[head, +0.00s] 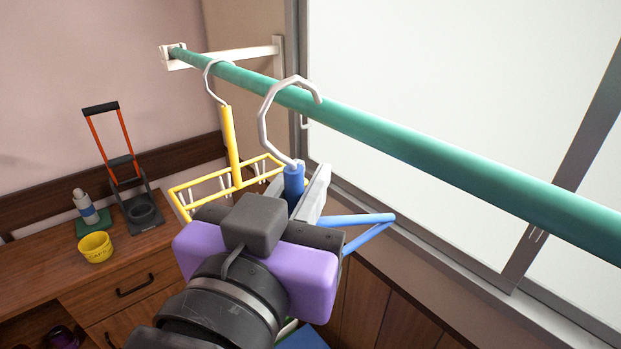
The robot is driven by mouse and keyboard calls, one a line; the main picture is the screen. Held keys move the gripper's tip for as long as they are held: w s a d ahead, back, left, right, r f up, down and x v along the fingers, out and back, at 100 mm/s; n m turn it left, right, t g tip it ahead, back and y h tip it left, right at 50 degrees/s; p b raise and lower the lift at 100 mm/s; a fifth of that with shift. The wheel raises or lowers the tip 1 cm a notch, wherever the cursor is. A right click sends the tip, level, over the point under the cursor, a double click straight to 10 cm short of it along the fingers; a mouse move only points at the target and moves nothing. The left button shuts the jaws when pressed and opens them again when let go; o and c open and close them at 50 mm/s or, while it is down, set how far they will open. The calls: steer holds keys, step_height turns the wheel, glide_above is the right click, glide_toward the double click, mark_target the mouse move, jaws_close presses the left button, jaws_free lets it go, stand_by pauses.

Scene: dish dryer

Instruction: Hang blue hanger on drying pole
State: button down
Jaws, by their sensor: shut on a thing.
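The blue hanger (369,221) has a blue neck and a silver hook (264,123). The green drying pole (420,150) runs from the upper left to the right edge. In the picture the open end of the hook overlaps the pole; I cannot tell whether it rests on the pole or is in front of it. My gripper (310,190) is shut on the blue hanger near its neck, below the pole. The purple gripper body and black wrist hide much of the hanger's body and the fingertips.
A yellow hanger (229,145) with a basket-like frame hangs on the pole to the left. A white bracket (235,54) holds the pole's left end. A window (470,70) stands behind. A wooden cabinet (50,275) carries a yellow cup (95,247), a bottle (86,208) and a black-and-orange rack (122,165).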

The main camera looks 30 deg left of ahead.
steer(key=shift+w+d+f+b, duration=0.25)
steer(key=shift+w+d+f, duration=0.1)
steer(key=shift+w, duration=0.5)
steer(key=shift+w+d+f+b, duration=0.25)
steer(key=shift+w+f, duration=0.1)
steer(key=shift+w, duration=0.5)
steer(key=shift+w+d+f+b, duration=0.25)
steer(key=shift+w+d+f, duration=0.1)
steer(key=shift+w, duration=0.5)
